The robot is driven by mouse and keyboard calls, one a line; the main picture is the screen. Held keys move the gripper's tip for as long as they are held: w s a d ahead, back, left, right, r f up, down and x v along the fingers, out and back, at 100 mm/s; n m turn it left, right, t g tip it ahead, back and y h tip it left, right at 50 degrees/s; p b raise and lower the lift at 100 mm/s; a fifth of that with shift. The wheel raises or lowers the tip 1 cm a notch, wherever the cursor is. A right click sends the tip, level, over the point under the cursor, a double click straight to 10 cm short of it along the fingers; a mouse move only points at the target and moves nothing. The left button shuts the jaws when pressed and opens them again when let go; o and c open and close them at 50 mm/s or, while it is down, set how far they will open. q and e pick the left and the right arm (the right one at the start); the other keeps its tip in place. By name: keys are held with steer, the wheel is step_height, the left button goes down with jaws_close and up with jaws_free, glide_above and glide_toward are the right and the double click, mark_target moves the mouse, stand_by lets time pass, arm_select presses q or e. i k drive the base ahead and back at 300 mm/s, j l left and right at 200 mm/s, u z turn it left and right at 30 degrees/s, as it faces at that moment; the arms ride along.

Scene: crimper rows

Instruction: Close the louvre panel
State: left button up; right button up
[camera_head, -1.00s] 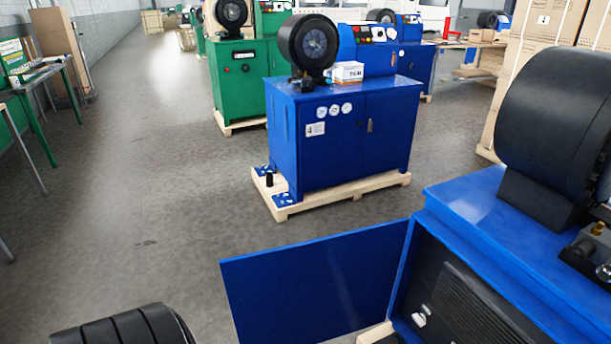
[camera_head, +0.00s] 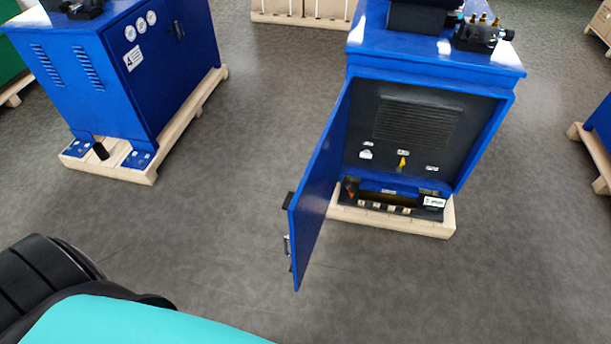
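A blue cabinet (camera_head: 481,88) stands right of centre with its front open. Its blue door panel (camera_head: 318,200) is hinged at the cabinet's left edge and swung wide open toward me. A black handle or latch (camera_head: 287,245) sits near the door's free edge. Inside is a dark back wall with a black louvred section (camera_head: 414,122). A yellow part (camera_head: 402,163) and small white labels show below the louvres. I cannot tell whether the door itself has louvres, as I see it at a steep angle. Neither gripper is in view.
The cabinet stands on a wooden pallet (camera_head: 432,228). Another blue cabinet (camera_head: 165,75), its doors shut, stands on a pallet at the upper left. Part of another blue unit (camera_head: 600,125) shows at the right edge. Grey floor is clear around the open door.

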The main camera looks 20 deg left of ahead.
mark_target(308, 207)
steer(key=i+j+z, duration=0.1)
steer(key=j+z, duration=0.15)
steer(key=j, duration=0.7)
steer(key=j+z, duration=0.25)
steer(key=j, duration=0.65)
